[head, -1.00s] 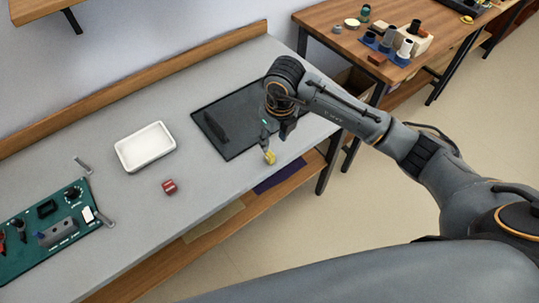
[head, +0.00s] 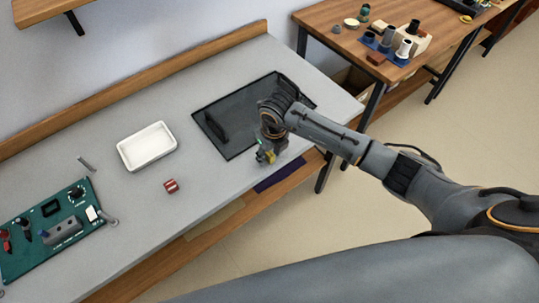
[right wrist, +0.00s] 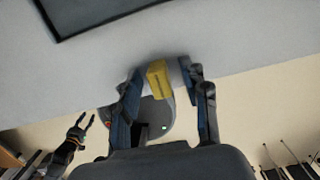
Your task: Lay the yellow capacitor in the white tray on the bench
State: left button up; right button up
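The yellow capacitor (head: 270,157) stands near the bench's front edge; it also shows in the right wrist view (right wrist: 159,80). My right gripper (head: 266,154) is open, pointing down at it. In the right wrist view my right gripper's fingers (right wrist: 162,84) are on either side of the capacitor, with a gap on each side. The white tray (head: 147,147) lies empty on the bench to the left. My left gripper (right wrist: 86,121) shows small in the right wrist view, fingers apart and empty; it is out of the head view.
A red part (head: 171,186) lies between the tray and the front edge. A dark mat (head: 240,140) with a black item lies behind my right gripper. A green board (head: 50,235) is at the left. The bench between tray and mat is clear.

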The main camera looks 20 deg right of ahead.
grip_shut()
jog(key=shift+r, duration=0.1)
